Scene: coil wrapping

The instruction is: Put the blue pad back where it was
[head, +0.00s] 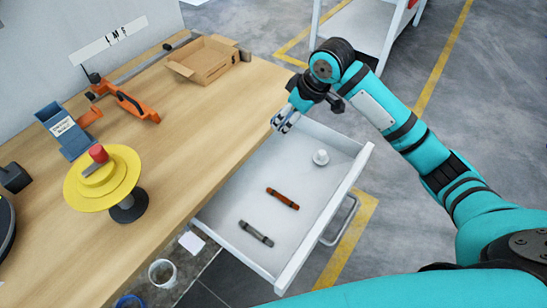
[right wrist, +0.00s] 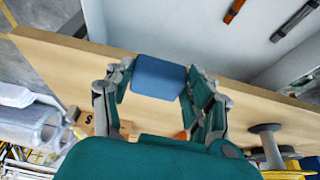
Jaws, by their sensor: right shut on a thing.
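The blue pad (right wrist: 158,77) is a flat, rounded rectangle held between the two fingers of my right gripper (right wrist: 160,92) in the right wrist view. In the head view my right gripper (head: 283,121) hangs over the far end of the open drawer, close to the table's right edge. I cannot make out the pad there. My left gripper is out of view.
The open white drawer (head: 225,207) holds an orange-brown bar (head: 282,198), a dark grey bar (head: 256,233) and a small white round piece (head: 321,157). The wooden table (head: 200,130) carries a cardboard box (head: 205,60), an orange tool (head: 130,102), a blue holder (head: 72,143) and a yellow disc stand (head: 112,185).

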